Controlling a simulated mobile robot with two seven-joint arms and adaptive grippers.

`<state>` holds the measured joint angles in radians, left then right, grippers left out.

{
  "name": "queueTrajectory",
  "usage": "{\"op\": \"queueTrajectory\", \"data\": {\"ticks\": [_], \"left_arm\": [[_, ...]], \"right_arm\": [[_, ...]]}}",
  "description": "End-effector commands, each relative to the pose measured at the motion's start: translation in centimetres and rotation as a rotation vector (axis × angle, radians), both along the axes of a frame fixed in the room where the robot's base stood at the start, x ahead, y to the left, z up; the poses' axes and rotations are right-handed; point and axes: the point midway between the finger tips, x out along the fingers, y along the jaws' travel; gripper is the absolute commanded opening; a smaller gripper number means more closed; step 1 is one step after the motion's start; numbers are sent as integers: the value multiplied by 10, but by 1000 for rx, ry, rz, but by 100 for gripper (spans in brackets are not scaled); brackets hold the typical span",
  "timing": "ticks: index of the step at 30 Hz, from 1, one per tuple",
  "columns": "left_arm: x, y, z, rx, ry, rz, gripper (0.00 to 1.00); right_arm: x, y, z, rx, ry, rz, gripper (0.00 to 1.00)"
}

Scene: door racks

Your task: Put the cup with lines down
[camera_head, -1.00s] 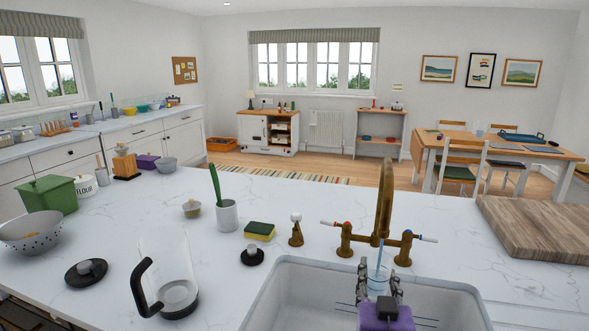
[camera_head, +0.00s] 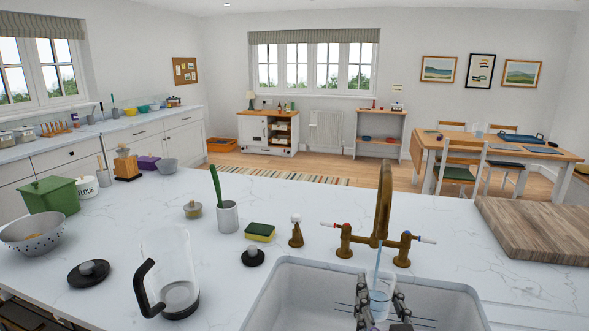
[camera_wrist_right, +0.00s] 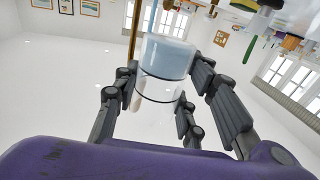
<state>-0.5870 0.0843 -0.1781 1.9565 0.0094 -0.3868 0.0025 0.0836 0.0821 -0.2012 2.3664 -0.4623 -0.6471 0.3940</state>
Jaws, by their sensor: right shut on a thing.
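The cup with lines (camera_head: 381,297) is clear and stands in my right gripper (camera_head: 381,303), over the sink under the tap. My right gripper is shut on it, with fingers on both sides. In the right wrist view the cup (camera_wrist_right: 166,58) holds pale blue water and a dark line rings it; it sits between the fingers of my right gripper (camera_wrist_right: 168,98). A thin blue stream runs from the tap (camera_head: 383,205) down to the cup. My left gripper is not in view.
The sink (camera_head: 290,300) is set in the white marble counter (camera_head: 330,200). A glass jug (camera_head: 168,270), a black lid (camera_head: 88,272), a sponge (camera_head: 260,232) and a brush holder (camera_head: 228,217) stand to the left. A wooden board (camera_head: 540,230) lies right. Counter left of the tap has free room.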

Motion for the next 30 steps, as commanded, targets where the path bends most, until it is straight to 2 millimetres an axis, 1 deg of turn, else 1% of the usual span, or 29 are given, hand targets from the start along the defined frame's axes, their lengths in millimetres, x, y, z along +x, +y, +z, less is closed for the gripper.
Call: {"op": "queueTrajectory", "data": {"ticks": [1,6,9,12,15,18,21,23,30], "left_arm": [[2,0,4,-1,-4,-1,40],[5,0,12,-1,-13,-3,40],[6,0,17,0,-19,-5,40],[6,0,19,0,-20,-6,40],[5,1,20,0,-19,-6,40],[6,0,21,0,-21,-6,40],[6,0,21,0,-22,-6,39],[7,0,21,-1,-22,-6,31],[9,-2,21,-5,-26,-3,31]], "right_arm": [[-14,-1,0,-2,0,10,8],[-57,-3,-12,1,2,40,8],[-78,-6,-22,1,2,45,8],[-92,-9,-33,2,1,43,8],[-101,-12,-43,2,1,39,8],[-106,-14,-48,3,-1,36,8],[-107,-15,-49,4,-3,33,8],[-107,-15,-49,2,-3,34,8],[-106,-15,-50,0,-2,35,8]]}}
